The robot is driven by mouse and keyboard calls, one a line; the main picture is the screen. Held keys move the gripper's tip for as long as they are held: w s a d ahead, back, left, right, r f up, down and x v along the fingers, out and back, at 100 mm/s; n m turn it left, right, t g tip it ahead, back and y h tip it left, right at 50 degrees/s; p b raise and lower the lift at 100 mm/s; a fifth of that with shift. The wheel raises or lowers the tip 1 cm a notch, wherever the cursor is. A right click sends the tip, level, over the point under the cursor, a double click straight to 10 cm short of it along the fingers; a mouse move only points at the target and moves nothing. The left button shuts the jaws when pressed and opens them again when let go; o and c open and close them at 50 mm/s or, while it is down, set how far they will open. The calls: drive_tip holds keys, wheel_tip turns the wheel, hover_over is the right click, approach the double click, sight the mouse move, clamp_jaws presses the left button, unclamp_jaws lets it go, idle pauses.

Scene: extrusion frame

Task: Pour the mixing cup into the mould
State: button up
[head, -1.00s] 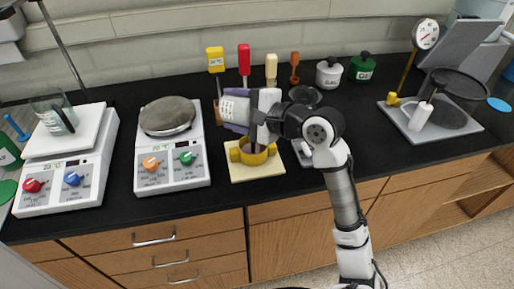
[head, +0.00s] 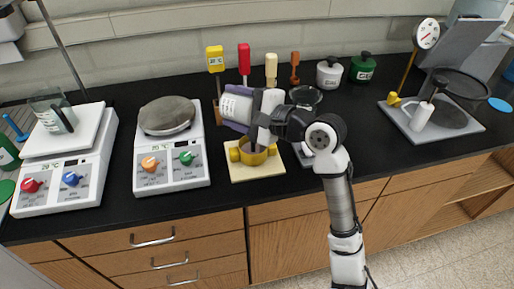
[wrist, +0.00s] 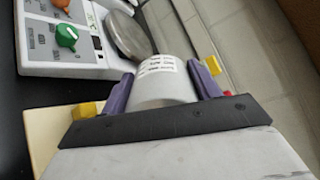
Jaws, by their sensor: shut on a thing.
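My gripper (head: 246,112) is shut on the mixing cup (head: 234,106), a pale cup with a printed label. The cup is tilted well over, above and slightly left of the mould. In the wrist view the cup (wrist: 166,86) sits between my two purple fingers (wrist: 163,92). The mould (head: 246,157) is a yellow round pot with side lugs, standing on a pale yellow board (head: 243,174). Something dark shows at the mould's opening, below my gripper; I cannot tell whether it is a stream. The cup's contents are hidden.
Two white instruments stand left: a scale with a glass beaker (head: 50,110) and a hotplate (head: 172,174) with a grey round top. Upright coloured tools (head: 244,62) stand behind the mould. Lidded pots (head: 329,72) are at the back.

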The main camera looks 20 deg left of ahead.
drive_tip(key=shift+d+r+y+b, duration=0.2)
drive_tip(key=shift+y+b, duration=0.15)
drive_tip(key=shift+y, duration=0.25)
drive_tip(key=shift+s+d+f+y+b, duration=0.15)
drive_tip(key=shift+f+y+b, duration=0.3)
drive_tip(key=shift+b, duration=0.35)
